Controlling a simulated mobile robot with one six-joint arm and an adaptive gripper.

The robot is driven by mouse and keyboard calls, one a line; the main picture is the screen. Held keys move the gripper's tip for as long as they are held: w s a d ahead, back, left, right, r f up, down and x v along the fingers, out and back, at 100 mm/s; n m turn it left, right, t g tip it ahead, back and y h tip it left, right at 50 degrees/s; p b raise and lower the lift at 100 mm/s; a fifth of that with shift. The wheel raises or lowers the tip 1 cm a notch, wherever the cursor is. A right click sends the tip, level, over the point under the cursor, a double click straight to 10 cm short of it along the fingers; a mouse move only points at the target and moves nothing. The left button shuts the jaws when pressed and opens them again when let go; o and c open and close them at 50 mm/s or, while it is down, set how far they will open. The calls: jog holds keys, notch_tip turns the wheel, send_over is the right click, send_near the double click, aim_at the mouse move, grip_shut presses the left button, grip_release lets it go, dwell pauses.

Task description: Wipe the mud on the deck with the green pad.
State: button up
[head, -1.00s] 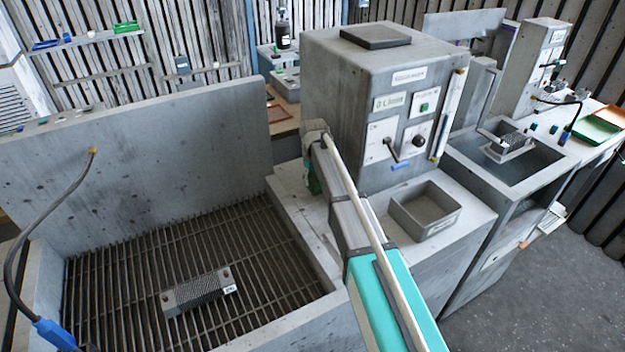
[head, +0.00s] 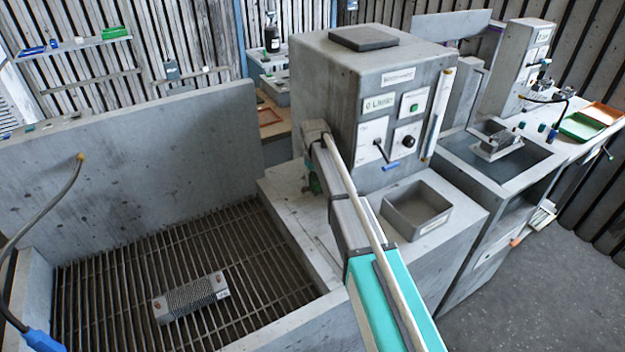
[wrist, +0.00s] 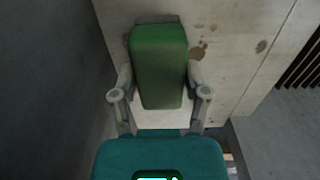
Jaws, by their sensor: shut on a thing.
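My gripper (wrist: 159,95) is shut on the green pad (wrist: 159,60), a block gripped by its sides, in the wrist view. The pad is over the pale deck (wrist: 225,25); I cannot tell whether it touches. Any mud under the pad is hidden. In the head view the deck (head: 290,205) is the ledge around the grey housing (head: 350,90), and my arm hides most of the gripper and pad.
The housing stands right behind my arm. An open grey bin (head: 417,210) sits on the ledge to the right. A blue-ended hose (head: 42,340) hangs at far left.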

jog(key=shift+r, duration=0.1)
jog(key=shift+a, duration=0.1)
dwell(0.4)
jog(key=shift+s+a, duration=0.5)
jog(key=shift+a, duration=0.25)
jog(key=shift+s+a, duration=0.5)
jog(key=shift+a, duration=0.2)
jog(key=shift+s+a, duration=0.45)
jog(key=shift+a, duration=0.3)
jog(key=shift+s+a, duration=0.4)
jog(key=shift+a, duration=0.3)
notch_tip(320, 180, up, 6)
jog(key=p, duration=0.6)
